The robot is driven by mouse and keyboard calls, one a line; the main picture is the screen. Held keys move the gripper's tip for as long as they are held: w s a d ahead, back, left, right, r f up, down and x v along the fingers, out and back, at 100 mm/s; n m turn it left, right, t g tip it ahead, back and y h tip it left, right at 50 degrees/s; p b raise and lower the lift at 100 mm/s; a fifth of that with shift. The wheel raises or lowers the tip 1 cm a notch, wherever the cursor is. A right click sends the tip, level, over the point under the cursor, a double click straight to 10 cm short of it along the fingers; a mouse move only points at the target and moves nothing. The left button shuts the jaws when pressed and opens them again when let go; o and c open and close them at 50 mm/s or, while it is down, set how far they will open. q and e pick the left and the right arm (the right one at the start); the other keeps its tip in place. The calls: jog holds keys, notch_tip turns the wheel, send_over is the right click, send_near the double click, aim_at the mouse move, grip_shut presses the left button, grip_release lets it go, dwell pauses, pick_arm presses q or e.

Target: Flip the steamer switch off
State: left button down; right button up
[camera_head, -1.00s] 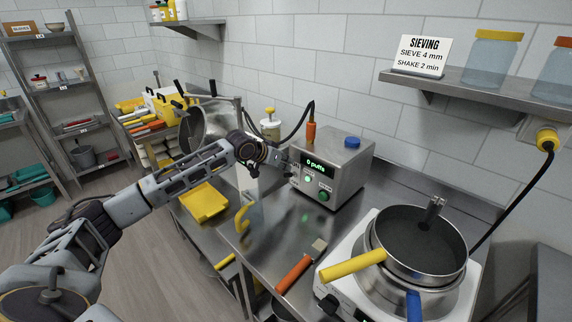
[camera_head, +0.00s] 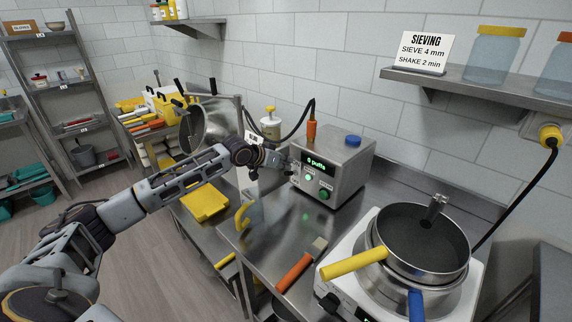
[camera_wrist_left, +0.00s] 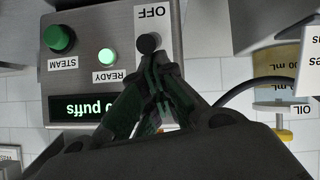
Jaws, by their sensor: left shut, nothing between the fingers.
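The steamer (camera_head: 346,178) is a grey metal box on the steel counter, with a lit green display reading "0 puffs". In the left wrist view its front panel (camera_wrist_left: 90,20) appears upside down. It carries a green STEAM button (camera_wrist_left: 59,38), a glowing READY light (camera_wrist_left: 106,56) and a dark round-ended switch (camera_wrist_left: 149,43) beside the word OFF. My left gripper (camera_wrist_left: 152,62) is shut and empty, its fingertips at the switch; I cannot tell if they touch. In the head view this gripper (camera_head: 292,172) is at the panel's left side and hides the switch. My right gripper is not in view.
A hot plate (camera_head: 345,262) with stacked pans (camera_head: 420,240) stands right of the steamer. An orange-handled tool (camera_head: 295,272) lies on the counter. A black hose (camera_head: 300,118) runs behind the steamer. A yellow tray (camera_head: 205,203) lies left of it, below the arm.

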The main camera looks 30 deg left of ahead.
pick_arm(q)
jog(key=shift+s+f+t, duration=0.2)
jog(key=shift+t, duration=0.1)
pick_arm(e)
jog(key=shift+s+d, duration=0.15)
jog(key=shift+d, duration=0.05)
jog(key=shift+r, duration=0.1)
pick_arm(q)
jog(key=s+f+p, duration=0.1)
jog(key=p, duration=0.3)
jog(key=shift+s+a+f, duration=0.35)
jog(key=shift+f, duration=0.05)
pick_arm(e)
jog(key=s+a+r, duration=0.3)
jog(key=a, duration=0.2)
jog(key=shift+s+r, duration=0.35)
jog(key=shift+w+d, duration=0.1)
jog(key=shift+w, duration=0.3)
pick_arm(q)
jog(key=shift+s+a+f+p, duration=0.1)
jog(key=shift+s+f+p, duration=0.15)
jog(key=shift+p, duration=0.1)
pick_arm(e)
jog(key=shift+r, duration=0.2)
